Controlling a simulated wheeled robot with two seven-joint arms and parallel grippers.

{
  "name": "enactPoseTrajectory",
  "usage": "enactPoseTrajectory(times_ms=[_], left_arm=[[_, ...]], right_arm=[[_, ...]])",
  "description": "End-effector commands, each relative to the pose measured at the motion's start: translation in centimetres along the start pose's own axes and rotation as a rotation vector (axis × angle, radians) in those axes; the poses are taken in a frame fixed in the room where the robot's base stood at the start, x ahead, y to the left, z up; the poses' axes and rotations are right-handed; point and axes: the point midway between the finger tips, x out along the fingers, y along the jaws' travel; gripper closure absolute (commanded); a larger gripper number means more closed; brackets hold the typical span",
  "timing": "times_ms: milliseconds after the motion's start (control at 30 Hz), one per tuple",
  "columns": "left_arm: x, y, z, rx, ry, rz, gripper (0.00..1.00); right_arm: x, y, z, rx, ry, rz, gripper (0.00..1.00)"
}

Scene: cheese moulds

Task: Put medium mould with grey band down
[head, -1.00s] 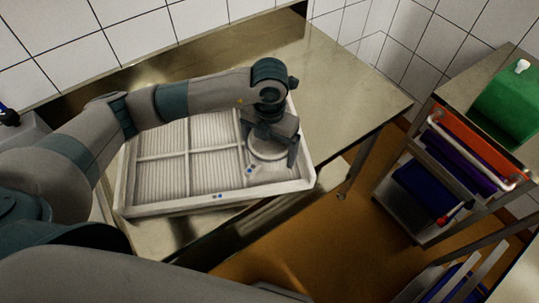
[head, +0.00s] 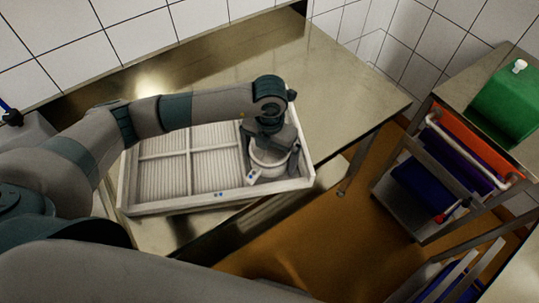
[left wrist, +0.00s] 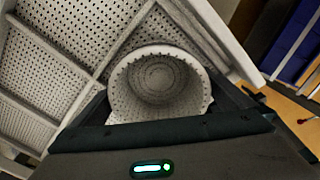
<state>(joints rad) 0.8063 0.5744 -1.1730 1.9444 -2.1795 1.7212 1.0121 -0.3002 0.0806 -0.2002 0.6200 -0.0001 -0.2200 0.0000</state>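The mould (head: 270,172) is a pale, round, open-topped cup with a small label with blue marks at its front left. It is in the front right part of the white tray (head: 215,204), upright or nearly so. My left gripper (head: 270,150) is over it, with a finger on either side. In the left wrist view the mould (left wrist: 158,85) sits close between both dark fingers, and its perforated inside shows. The gripper looks shut on it. I cannot tell whether its base touches the tray floor. No grey band can be made out. My right gripper is not in view.
The tray has raised walls and dividers over a ribbed, perforated floor. Its left compartments look empty. The steel table (head: 340,85) is clear behind and right of the tray. A trolley with blue and orange things and a green container (head: 510,105) stand at the right.

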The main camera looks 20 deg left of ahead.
Motion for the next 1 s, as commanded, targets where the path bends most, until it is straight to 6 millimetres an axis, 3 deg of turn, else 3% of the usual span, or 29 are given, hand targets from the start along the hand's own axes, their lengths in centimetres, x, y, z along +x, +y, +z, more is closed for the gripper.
enactPoseTrajectory(times_ms=[200, 367, 800, 1000], left_arm=[[-0.4, 0.0, 0.0, 0.0, 0.0, 0.0, 0.0], [-1.6, 0.0, 0.1, 0.001, -0.004, -0.001, 0.0], [-9.1, 0.0, 0.2, 0.001, -0.005, -0.001, 0.0], [-11.5, 0.0, 0.1, 0.001, -0.002, -0.001, 0.0]], right_arm=[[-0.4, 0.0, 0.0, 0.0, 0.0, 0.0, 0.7], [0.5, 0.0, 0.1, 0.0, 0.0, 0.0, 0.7], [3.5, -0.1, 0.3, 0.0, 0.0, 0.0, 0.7], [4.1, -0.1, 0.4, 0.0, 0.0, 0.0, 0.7]])
